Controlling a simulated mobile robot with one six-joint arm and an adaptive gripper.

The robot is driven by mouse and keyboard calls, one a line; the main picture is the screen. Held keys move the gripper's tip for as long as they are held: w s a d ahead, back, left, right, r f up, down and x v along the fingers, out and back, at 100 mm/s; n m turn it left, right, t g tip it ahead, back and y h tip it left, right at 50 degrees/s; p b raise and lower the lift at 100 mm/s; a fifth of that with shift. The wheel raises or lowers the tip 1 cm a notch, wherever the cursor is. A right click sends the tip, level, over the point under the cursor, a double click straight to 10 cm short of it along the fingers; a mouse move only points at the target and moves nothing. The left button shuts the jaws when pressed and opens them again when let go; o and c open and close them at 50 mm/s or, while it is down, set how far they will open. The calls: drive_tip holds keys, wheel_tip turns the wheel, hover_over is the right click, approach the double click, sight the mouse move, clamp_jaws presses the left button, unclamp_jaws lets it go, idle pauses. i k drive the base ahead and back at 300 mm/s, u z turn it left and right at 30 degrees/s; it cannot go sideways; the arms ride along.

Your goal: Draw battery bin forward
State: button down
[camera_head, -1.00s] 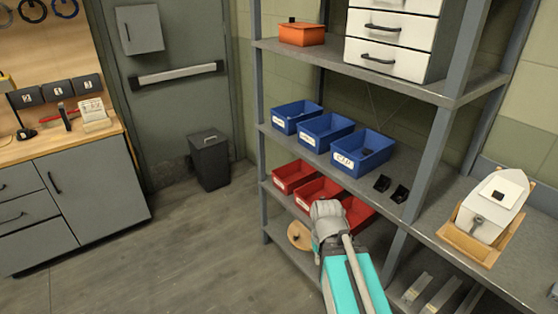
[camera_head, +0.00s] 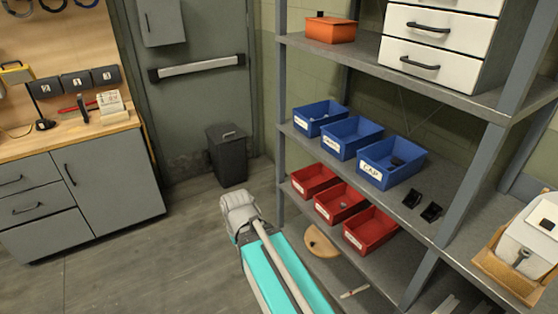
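Three blue bins, left (camera_head: 320,117), middle (camera_head: 350,137) and right (camera_head: 390,163), sit in a row on the middle shelf. The right one's label seems to read "CAP" and a dark item lies in it. Three red bins, left (camera_head: 312,182), middle (camera_head: 338,203) and right (camera_head: 369,231), sit on the shelf below. Their labels are too small to read, so I cannot tell which bin holds batteries. My teal and grey arm reaches up from the bottom, left of the red bins and apart from them. My gripper's fingers do not show.
An orange bin (camera_head: 330,28) and a white drawer unit (camera_head: 440,45) stand on the top shelf. A grey shelf post (camera_head: 470,190) rises on the right. A dark trash bin (camera_head: 228,155) stands by the door. Floor is clear at left.

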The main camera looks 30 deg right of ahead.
sight(308, 181)
drive_tip(key=u, duration=0.1)
drive_tip(key=i, duration=1.45)
drive_tip(key=z, duration=0.7)
